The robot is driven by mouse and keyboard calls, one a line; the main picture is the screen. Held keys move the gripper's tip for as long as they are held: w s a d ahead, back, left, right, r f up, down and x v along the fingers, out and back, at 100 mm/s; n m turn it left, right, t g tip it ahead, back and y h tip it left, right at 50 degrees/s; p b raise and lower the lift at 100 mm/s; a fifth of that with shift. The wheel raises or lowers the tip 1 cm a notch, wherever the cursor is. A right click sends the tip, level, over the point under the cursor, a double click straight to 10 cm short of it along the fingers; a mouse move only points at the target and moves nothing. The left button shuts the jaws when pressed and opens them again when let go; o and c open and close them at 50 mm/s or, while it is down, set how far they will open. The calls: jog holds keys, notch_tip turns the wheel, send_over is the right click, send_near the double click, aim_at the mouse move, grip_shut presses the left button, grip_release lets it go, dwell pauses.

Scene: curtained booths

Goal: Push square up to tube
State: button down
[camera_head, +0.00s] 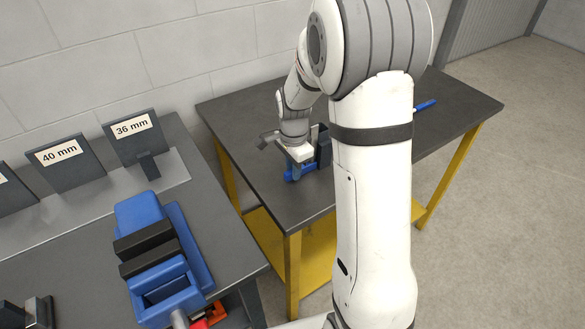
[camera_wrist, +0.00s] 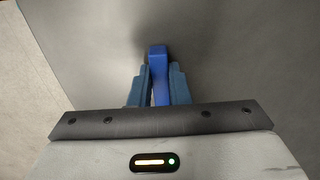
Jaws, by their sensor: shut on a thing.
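My gripper (camera_head: 297,168) is low over the dark-topped table with yellow legs (camera_head: 247,130). In the wrist view its two blue-grey fingers (camera_wrist: 159,88) are shut on a narrow blue piece (camera_wrist: 158,54), which may be part of the square. Blue also shows low at the gripper in the head view. A dark upright block (camera_head: 323,147) stands close by the gripper; I cannot tell if they touch. A blue rod-like thing (camera_head: 426,104), possibly the tube, shows right of my arm, partly hidden behind it. No square shape is clearly visible.
A blue vise (camera_head: 158,245) with dark jaws sits on the left bench. Behind it stand plates labelled 40 mm (camera_head: 65,160) and 36 mm (camera_head: 133,135). A gap separates bench and table. The table's right part is mostly bare.

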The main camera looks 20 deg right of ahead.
dwell(0.9)
jog(key=c, duration=1.3)
grip_release()
notch_tip(320, 180, up, 7)
jog(key=shift+r, duration=0.15)
jog(key=shift+s+r, duration=0.2)
jog(key=shift+r, duration=0.25)
jog(key=s+r+n+t, duration=0.1)
jog(key=s+r+n, duration=0.1)
jog(key=s+n, duration=0.5)
jog(key=s+a+r+n+t, duration=0.1)
jog(key=s+r+n, duration=0.2)
jog(key=s+n, duration=0.4)
jog(key=s, duration=0.7)
jog(key=shift+s+a+r+n+t, duration=0.2)
jog(key=shift+a+n+t, duration=0.1)
jog(key=shift+t, duration=0.1)
